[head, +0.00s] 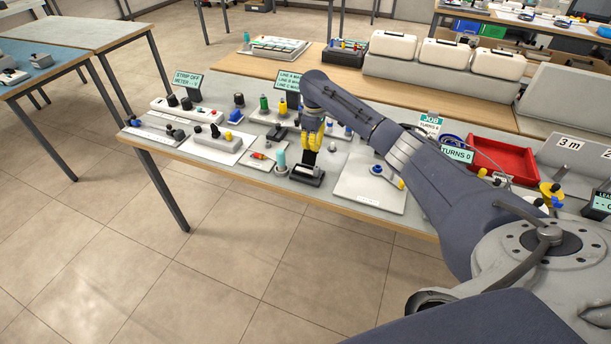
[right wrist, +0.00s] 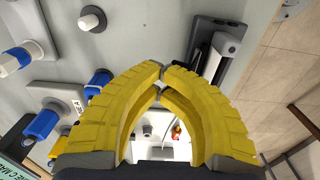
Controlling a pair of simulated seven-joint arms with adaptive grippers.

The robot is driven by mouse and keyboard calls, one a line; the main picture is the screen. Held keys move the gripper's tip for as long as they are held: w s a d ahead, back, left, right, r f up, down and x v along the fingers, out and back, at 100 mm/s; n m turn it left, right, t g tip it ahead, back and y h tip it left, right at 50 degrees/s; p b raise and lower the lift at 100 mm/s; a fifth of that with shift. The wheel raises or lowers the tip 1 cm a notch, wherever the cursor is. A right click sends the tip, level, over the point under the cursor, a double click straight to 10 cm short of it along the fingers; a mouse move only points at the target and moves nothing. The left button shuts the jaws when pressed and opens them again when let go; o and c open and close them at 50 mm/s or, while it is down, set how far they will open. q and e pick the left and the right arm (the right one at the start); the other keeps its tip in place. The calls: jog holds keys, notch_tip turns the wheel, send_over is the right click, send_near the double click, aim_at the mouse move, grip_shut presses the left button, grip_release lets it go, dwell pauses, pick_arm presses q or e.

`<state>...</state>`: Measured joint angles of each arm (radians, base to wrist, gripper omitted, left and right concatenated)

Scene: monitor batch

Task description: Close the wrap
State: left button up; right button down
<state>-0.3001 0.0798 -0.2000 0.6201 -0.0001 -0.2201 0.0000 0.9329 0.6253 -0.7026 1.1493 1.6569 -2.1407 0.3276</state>
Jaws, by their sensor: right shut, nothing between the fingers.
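My right gripper (head: 311,146) has yellow fingers and points down over the bench, above a small black holder (head: 307,175) near the bench's front edge. In the right wrist view its fingertips (right wrist: 161,76) meet with nothing between them. There the black holder (right wrist: 207,78) lies just beyond the fingers, to the upper right, with a pale bar (right wrist: 222,58) along it. The holder looks like the wrap, but I cannot tell for sure. A dark upright piece rises from it under the gripper; how far it is open is unclear. My left gripper is not in view.
A teal-topped post (head: 281,160) stands just left of the holder. A white board (head: 371,188) with a blue part lies to the right. Several knobs and fixtures crowd behind. A red tray (head: 503,158) sits further right. The floor in front is clear.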

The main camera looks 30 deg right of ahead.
aim_at(309, 156)
jog(key=shift+s+a+f, duration=0.15)
jog(key=shift+s+a, duration=0.25)
jog(key=shift+s, duration=0.1)
jog(key=shift+a, duration=0.1)
jog(key=shift+s+a+r, duration=0.25)
jog(key=shift+s+a, duration=0.1)
jog(key=shift+a, duration=0.05)
jog(key=shift+a+r, duration=0.15)
jog(key=shift+s+a+r, duration=0.2)
jog(key=shift+a, duration=0.1)
dwell(0.5)
